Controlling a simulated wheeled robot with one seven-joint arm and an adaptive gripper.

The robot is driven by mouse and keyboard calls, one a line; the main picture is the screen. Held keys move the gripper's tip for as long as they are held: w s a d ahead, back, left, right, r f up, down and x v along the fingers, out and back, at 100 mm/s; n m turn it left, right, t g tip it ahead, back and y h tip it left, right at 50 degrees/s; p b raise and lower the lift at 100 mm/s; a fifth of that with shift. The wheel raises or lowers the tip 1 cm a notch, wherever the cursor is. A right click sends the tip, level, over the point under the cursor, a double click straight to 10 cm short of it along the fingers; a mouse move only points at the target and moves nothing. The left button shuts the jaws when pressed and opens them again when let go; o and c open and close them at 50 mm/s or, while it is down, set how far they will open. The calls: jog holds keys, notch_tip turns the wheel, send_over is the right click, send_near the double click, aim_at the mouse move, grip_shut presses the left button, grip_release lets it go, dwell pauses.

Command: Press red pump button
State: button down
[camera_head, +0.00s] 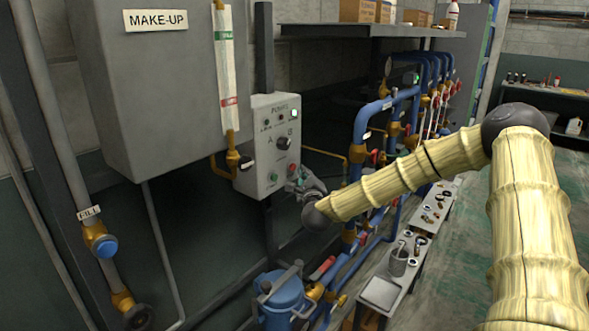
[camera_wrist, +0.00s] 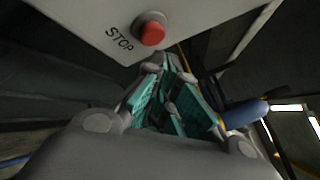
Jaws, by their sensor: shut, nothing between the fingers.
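The red pump button (camera_wrist: 150,30) sits on the light grey pump control panel (camera_wrist: 85,22), beside the word STOP, at the top of the wrist view. My gripper (camera_wrist: 165,68) is shut and empty, with teal inner pads. Its tips appear just below the red button in the wrist view; I cannot tell whether they touch the panel. In the head view my gripper (camera_head: 297,180) is at the panel's lower right corner.
A grey MAKE-UP tank (camera_head: 165,85) with a sight gauge hangs left of the panel. Blue pipes (camera_head: 365,125) with valves run to the right. A blue vessel (camera_head: 283,297) stands below. A low bench (camera_head: 405,265) holds small parts. Green floor (camera_head: 460,270) lies open at right.

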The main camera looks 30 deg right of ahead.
jog(key=shift+w+a+f+b, duration=0.1)
jog(key=shift+w+b, duration=0.1)
jog(key=shift+b, duration=0.25)
jog(key=shift+w+a+b, duration=0.3)
jog(key=shift+w+b, duration=0.25)
jog(key=shift+w, duration=0.1)
dwell(1.1)
jog(key=shift+s+d, duration=0.1)
jog(key=shift+s, duration=0.1)
jog(key=shift+s+d, duration=0.25)
jog(key=shift+s, duration=0.4)
jog(key=shift+s+d, duration=0.3)
jog(key=shift+s, duration=0.5)
jog(key=shift+s+d, duration=0.35)
jog(key=shift+s, duration=0.4)
jog(key=shift+s+d, duration=0.3)
jog(key=shift+s, duration=0.5)
